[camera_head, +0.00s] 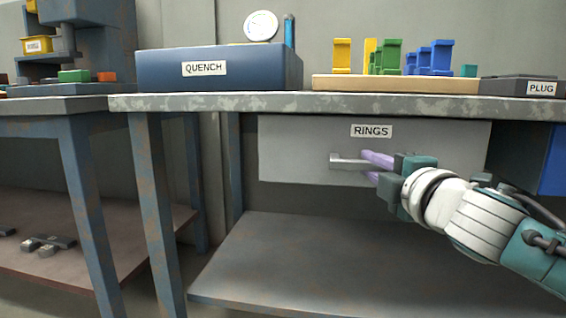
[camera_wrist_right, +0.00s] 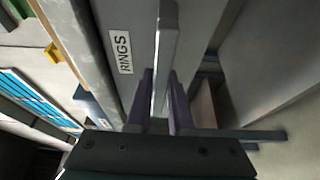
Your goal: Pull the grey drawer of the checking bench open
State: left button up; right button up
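The grey drawer (camera_head: 290,155), labelled RINGS, sits under the bench top. Its front looks flush beneath the top, with no opening visible. Its pale bar handle (camera_head: 347,163) sticks out from the front. My right gripper (camera_head: 368,168) is at the handle's right end, its purple fingers on either side of the bar. In the right wrist view the handle (camera_wrist_right: 166,45) runs between the close-set fingers (camera_wrist_right: 161,90), so the gripper looks shut on it. The drawer front (camera_wrist_right: 125,75) lies beside the fingers there. My left gripper is not in view.
The checking bench top (camera_head: 330,103) carries a blue QUENCH box (camera_head: 215,70), a wooden board (camera_head: 395,84) with coloured blocks, and a PLUG tray (camera_head: 520,86). A lower shelf (camera_head: 300,255) is empty below the drawer. Another bench (camera_head: 50,104) stands left. Space in front of the drawer looks clear.

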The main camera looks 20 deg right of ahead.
grip_shut()
dwell(0.5)
jog(key=shift+a+r, duration=0.1)
dwell(0.5)
